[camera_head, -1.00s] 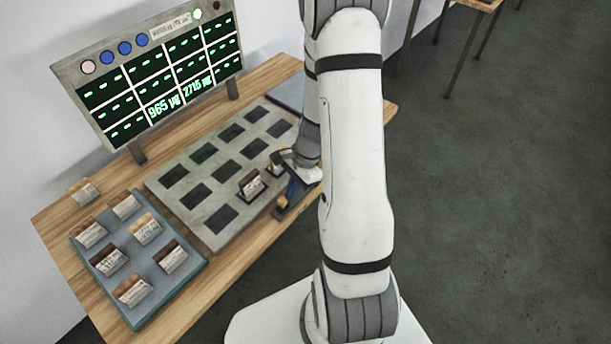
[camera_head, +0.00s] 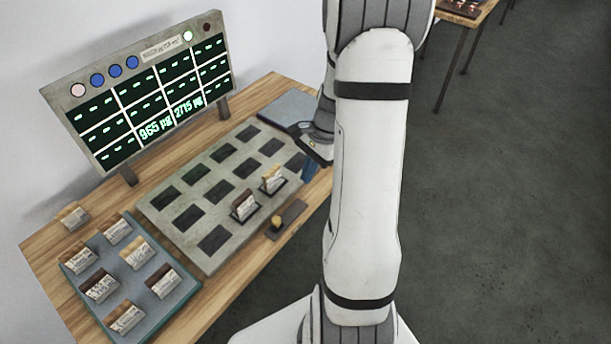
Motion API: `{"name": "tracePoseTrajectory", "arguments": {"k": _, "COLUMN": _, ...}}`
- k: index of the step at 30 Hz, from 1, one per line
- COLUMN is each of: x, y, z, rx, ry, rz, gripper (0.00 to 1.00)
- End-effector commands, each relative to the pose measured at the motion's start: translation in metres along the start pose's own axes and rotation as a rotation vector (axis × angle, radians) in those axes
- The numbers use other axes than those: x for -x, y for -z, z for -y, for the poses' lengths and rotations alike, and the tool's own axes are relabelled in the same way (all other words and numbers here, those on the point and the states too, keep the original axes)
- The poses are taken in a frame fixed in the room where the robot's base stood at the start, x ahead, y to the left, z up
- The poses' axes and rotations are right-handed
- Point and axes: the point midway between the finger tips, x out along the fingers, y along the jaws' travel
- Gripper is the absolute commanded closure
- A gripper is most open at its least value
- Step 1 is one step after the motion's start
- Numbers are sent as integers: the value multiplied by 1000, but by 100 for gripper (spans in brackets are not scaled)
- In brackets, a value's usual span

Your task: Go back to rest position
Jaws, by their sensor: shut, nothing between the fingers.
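My gripper (camera_head: 311,168) is at the right end of the wooden table, above its surface and to the right of the grey slotted plate (camera_head: 222,243). It is small and partly covered by my own arm; it is shut with nothing held. Two labelled blocks stand in slots of the plate: one with a dark top (camera_head: 245,206) and one with a tan top (camera_head: 273,179). My gripper is apart from both. The other slots in view look dark and empty.
A blue-grey tray (camera_head: 150,318) with several labelled blocks lies at the left front. One loose block (camera_head: 73,216) lies behind it. A display panel (camera_head: 140,92) stands at the back. Grey floor lies right.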

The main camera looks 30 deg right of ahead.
Motion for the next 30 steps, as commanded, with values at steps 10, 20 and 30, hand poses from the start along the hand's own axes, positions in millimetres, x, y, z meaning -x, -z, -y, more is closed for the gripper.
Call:
{"name": "tracePoseTrajectory", "arguments": {"k": 10, "x": -1, "y": 0, "z": 0, "rx": 1, "ry": 0, "rz": 0, "gripper": 100}}
{"name": "tracePoseTrajectory", "arguments": {"k": 20, "x": 38, "y": -56, "z": -4, "rx": 298, "ry": -1, "rz": -111, "gripper": 100}}
{"name": "tracePoseTrajectory", "arguments": {"k": 30, "x": 87, "y": -150, "z": -42, "rx": 886, "ry": -27, "rz": -333, "gripper": 100}}
